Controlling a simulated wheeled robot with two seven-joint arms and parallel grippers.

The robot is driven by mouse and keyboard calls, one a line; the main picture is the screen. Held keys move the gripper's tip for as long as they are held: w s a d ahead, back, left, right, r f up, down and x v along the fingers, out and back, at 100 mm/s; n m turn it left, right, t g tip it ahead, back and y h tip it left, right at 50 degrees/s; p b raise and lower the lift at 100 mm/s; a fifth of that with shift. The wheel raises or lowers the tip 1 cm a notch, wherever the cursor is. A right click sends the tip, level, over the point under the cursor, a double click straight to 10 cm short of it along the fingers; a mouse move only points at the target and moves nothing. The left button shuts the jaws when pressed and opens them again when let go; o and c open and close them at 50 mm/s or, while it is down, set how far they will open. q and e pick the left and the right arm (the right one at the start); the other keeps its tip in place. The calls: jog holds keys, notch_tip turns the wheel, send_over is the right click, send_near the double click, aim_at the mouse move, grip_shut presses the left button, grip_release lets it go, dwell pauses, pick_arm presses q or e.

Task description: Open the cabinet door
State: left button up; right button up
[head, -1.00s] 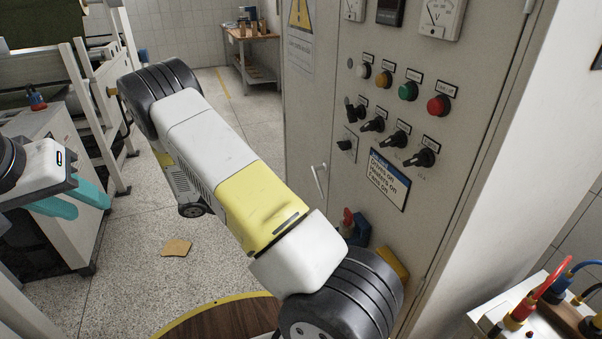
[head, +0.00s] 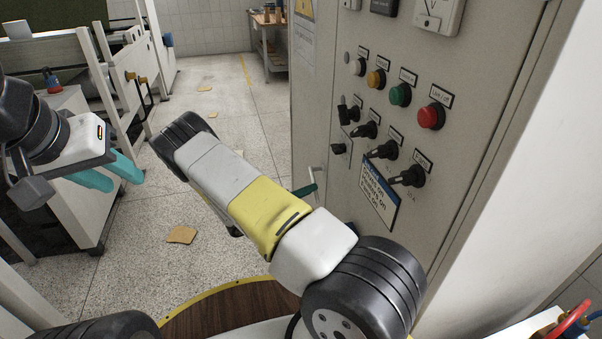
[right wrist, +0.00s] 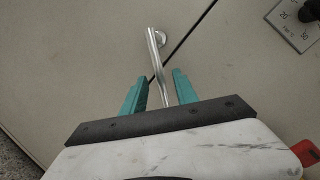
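The grey cabinet (head: 455,75) stands at the right in the head view, its door (head: 318,115) shut on its left part. The slim metal door handle (head: 318,174) shows just above my right arm. In the right wrist view the handle (right wrist: 154,48) runs between the two teal fingers of my right gripper (right wrist: 159,80), which are open with a gap on each side of it. In the head view only one teal finger of it shows by the handle; my forearm hides the rest. My left gripper (head: 124,182) is open and empty at the left, away from the cabinet.
A pale machine (head: 70,105) stands at the left. The floor (head: 200,130) between is mostly open, with scattered brown pieces (head: 181,235). A small table (head: 268,45) stands at the back.

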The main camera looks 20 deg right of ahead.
jog(key=shift+x, duration=1.75)
jog(key=shift+c, duration=0.2)
grip_shut()
